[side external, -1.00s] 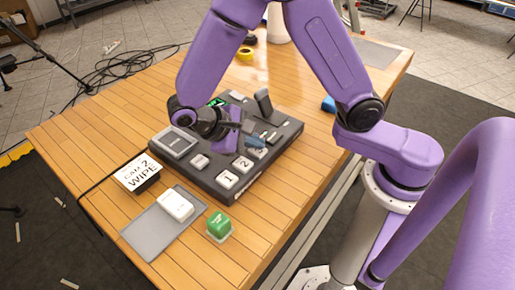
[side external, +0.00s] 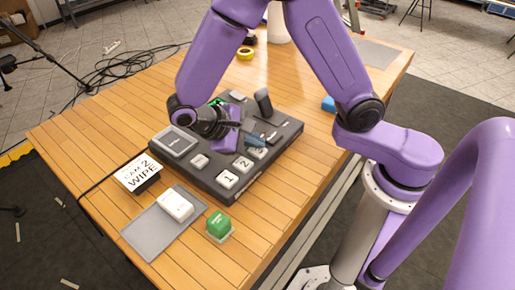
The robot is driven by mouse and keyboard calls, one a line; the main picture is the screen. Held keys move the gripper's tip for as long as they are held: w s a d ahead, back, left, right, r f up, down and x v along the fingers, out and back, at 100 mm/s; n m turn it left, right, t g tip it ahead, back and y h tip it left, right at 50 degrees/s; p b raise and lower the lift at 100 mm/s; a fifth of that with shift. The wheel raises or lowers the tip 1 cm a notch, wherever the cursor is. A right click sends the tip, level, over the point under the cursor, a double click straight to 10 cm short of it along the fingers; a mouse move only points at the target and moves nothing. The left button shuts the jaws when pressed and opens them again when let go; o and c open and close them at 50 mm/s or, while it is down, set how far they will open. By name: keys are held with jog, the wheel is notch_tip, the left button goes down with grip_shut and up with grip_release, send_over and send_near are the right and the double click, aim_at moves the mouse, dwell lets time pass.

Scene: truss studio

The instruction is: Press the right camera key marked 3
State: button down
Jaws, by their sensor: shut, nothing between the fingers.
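A dark switcher panel (side external: 208,182) lies on the wooden table. White keys marked 1 (side external: 228,179) and 2 (side external: 243,164) stand along its near right side. A further white key (side external: 258,152) continues that row; my gripper partly covers it and I cannot read its mark. My gripper (side external: 254,141) is shut and empty, its dark blue fingertips over or just beside this key. I cannot tell whether they touch it.
A tilted lever (side external: 263,102) rises from the panel behind my gripper. A sign reading CAM 2 WIPE (side external: 138,172), a grey mat (side external: 148,232) with a white block (side external: 175,206), and a green cube (side external: 219,224) lie in front. The table's right front is clear.

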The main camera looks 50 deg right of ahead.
aim_at(260, 151)
jog(key=shift+r, duration=0.5)
jog(key=shift+r, duration=2.5)
jog(key=shift+d, duration=0.1)
jog(key=shift+s+d+r+n+t+y, duration=0.1)
jog(key=shift+s+d+n+t+y, duration=0.2)
jog(key=shift+s+d+n+y, duration=0.15)
jog(key=s+d+n+t+y, duration=0.1)
jog(key=s+d+n+y, duration=0.1)
jog(key=s, duration=0.5)
jog(key=s+d+n+t+y, duration=0.2)
jog(key=s+d+n+y, duration=0.1)
jog(key=s+n+y, duration=0.2)
jog(key=shift+s+d+r+y, duration=0.25)
jog(key=shift+s+d+y, duration=0.15)
jog(key=shift+s, duration=0.5)
jog(key=shift+n, duration=0.25)
